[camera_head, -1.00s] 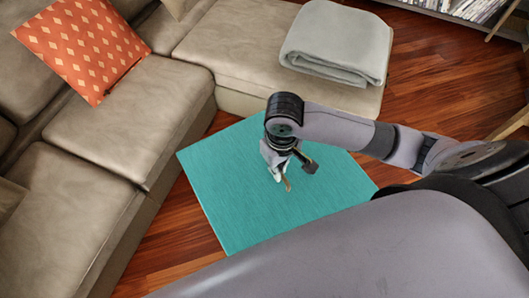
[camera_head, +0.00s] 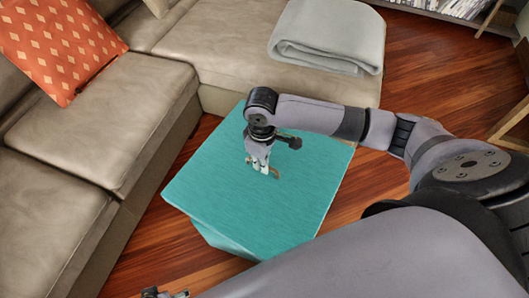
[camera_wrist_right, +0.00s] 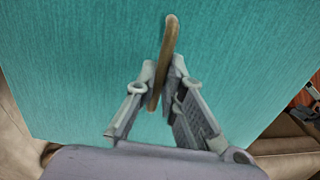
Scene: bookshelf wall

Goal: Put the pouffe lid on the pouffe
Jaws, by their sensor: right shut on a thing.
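The pouffe lid (camera_head: 290,215) is a teal square panel with a small tan handle (camera_wrist_right: 168,45) on top. My right gripper (camera_head: 265,168) is over the middle of the lid. In the right wrist view its fingers (camera_wrist_right: 163,82) are shut on the handle. Under the lid's near corner, a teal side of the pouffe (camera_head: 222,240) shows. The lid hides the rest of it, and I cannot tell whether the two touch or line up. A small piece of what looks like my left gripper (camera_head: 165,293) shows at the bottom edge, too cut off to read.
A beige sectional sofa (camera_head: 100,140) runs along the left and behind the lid. It bears an orange patterned cushion (camera_head: 60,40) and a folded grey blanket (camera_head: 325,40). Wooden floor (camera_head: 420,95) is clear at the right, with a bookshelf (camera_head: 455,8) at the back.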

